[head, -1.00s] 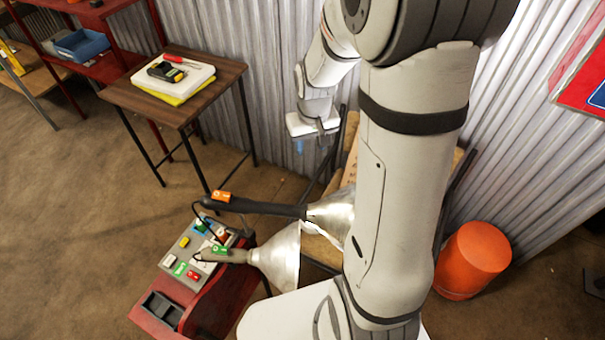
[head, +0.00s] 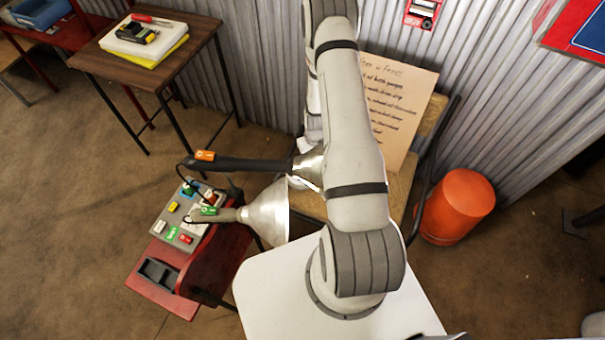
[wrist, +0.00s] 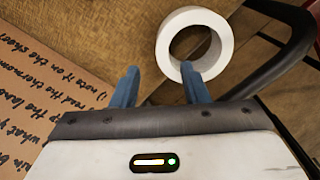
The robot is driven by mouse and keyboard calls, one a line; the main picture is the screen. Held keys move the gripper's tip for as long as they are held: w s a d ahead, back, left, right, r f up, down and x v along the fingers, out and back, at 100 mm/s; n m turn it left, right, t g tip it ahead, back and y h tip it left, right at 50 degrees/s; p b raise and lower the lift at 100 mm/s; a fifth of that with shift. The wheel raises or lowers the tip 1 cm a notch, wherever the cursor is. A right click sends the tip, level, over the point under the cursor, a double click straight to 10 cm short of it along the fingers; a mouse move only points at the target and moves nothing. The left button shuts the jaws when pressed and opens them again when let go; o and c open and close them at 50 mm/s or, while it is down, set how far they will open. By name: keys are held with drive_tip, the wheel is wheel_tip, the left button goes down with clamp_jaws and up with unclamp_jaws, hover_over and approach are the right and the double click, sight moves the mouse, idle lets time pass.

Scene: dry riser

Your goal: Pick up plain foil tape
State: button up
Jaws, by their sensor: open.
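A white ring-shaped tape roll (wrist: 222,30), which looks like the plain foil tape, shows in the wrist view at the top, right of centre. It lies on a brown wooden surface. My gripper (wrist: 160,82) is open and empty, with two blue fingers pointing toward the wood. The right fingertip overlaps the lower left of the roll in the picture; I cannot tell whether they touch. The left finger is apart from the roll. In the head view my arm hides the gripper and the tape.
A handwritten cardboard sign (head: 395,105) leans on a wooden chair (head: 432,115) with dark armrests. Two metal lamp shades (head: 267,212) stand left of my arm by a red bench (head: 215,265). An orange bin (head: 458,205) stands right. A side table (head: 95,60) is at the upper left.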

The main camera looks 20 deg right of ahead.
wheel_tip(320, 180, down, 3)
drive_tip(key=shift+r, duration=0.1)
drive_tip(key=shift+w+a+f+p, duration=0.1)
drive_tip(key=shift+f+p, duration=0.05)
drive_tip(key=shift+f, duration=1.2)
drive_tip(key=shift+w+f+p, duration=0.1)
drive_tip(key=shift+f+p, duration=0.05)
drive_tip(key=shift+f, duration=1.2)
clamp_jaws()
